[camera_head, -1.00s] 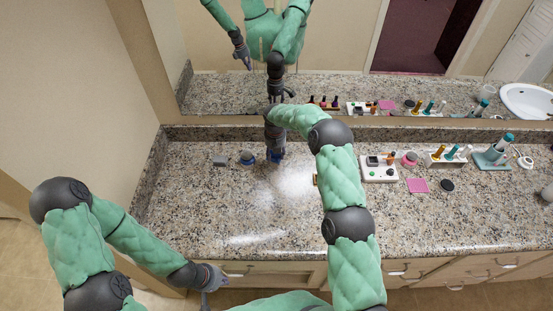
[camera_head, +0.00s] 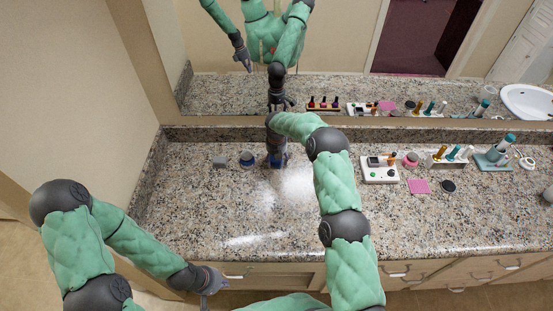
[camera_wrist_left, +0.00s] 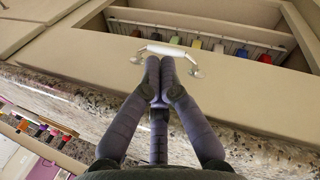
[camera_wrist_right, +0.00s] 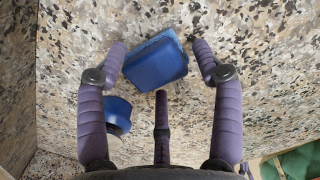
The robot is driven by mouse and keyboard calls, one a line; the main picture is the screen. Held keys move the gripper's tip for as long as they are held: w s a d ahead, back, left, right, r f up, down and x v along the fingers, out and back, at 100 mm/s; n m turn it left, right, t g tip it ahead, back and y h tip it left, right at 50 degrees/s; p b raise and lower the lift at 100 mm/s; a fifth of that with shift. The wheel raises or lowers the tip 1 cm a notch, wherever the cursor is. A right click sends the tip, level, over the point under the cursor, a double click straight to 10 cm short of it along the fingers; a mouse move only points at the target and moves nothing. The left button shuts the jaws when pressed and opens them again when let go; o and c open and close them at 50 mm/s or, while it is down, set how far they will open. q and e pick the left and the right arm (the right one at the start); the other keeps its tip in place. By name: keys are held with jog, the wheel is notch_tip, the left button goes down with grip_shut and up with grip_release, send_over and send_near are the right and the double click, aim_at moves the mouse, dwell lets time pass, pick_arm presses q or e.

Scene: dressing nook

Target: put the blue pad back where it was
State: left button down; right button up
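The blue pad (camera_wrist_right: 155,64) shows in the right wrist view as a blue block with a paler, rough edge, against speckled granite. My right gripper (camera_wrist_right: 160,48) has its fingers spread, one on each side of the pad, with gaps visible. I cannot tell whether the pad rests flat on the counter. In the head view my right gripper (camera_head: 277,160) points down at the counter and mostly hides the pad. My left gripper (camera_wrist_left: 159,62) has its fingertips together at a drawer handle (camera_wrist_left: 164,49); I cannot tell whether it holds the handle. It also shows low in the head view (camera_head: 212,279).
A white tray (camera_head: 379,176), a pink square (camera_head: 419,186) and a black disc (camera_head: 448,186) lie right. The front middle of the granite counter (camera_head: 225,215) is clear.

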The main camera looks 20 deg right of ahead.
aim_at(276, 162)
jog(key=shift+r, duration=0.1)
jog(key=shift+r, duration=0.35)
notch_tip(276, 162, up, 11)
jog(key=p, duration=0.2)
jog(key=shift+s+a+r, duration=0.15)
jog(key=shift+s+r, duration=0.05)
jog(key=shift+s, duration=0.25)
